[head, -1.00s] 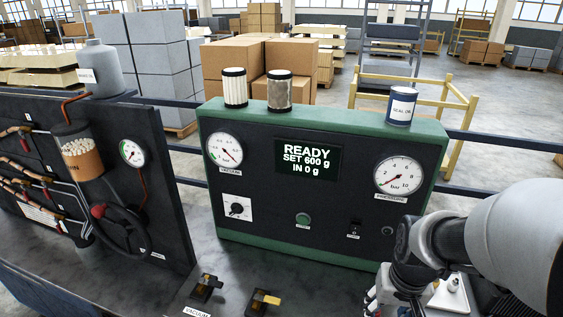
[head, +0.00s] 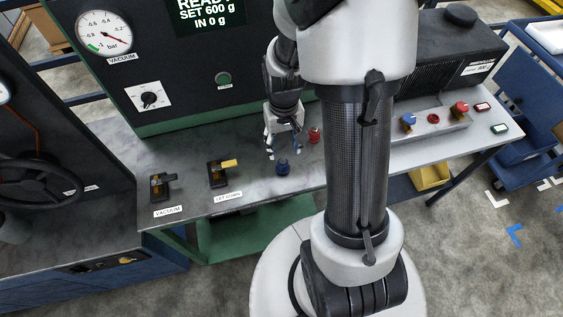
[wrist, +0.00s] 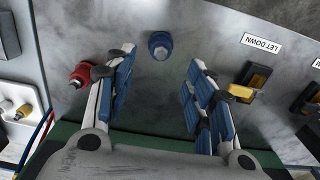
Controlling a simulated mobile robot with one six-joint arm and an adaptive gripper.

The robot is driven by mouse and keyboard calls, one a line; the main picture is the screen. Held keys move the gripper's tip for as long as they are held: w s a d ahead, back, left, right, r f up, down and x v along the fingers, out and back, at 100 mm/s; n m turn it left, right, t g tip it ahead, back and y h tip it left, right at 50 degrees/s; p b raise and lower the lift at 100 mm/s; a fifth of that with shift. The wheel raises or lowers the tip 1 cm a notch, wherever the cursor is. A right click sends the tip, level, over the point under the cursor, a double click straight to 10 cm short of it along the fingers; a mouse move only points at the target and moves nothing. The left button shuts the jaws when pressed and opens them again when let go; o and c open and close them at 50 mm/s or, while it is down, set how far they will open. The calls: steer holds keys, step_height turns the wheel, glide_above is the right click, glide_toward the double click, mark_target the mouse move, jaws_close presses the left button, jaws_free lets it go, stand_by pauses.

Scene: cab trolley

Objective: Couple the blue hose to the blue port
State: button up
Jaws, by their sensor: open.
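A small blue fitting (head: 283,167) stands on the grey worktop near its front edge. It also shows in the wrist view (wrist: 160,45), just beyond the gap between my fingertips and apart from them. A red fitting (head: 314,135) stands behind it to the right, near my left finger in the wrist view (wrist: 80,72). My gripper (head: 279,151) is open and empty above the worktop, pointing down, a little behind the blue fitting. A blue round part (head: 408,119) sits on the low block at right; I cannot tell whether it is the port.
Vacuum (head: 161,187) and let down (head: 221,171) levers stand left of the blue fitting. A green-framed panel (head: 170,70) rises behind. The low block (head: 433,126) at right also carries red parts. The worktop between the levers and the blue fitting is clear.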

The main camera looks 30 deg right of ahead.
mark_target(283, 159)
step_height(283, 159, down, 9)
steer(key=b, duration=0.7)
steer(key=shift+c, duration=0.5)
stand_by(0.6)
jaws_close()
stand_by(0.4)
steer(key=shift+r, duration=0.1)
steer(key=shift+r+p, duration=2.55)
steer(key=shift+r, duration=0.45)
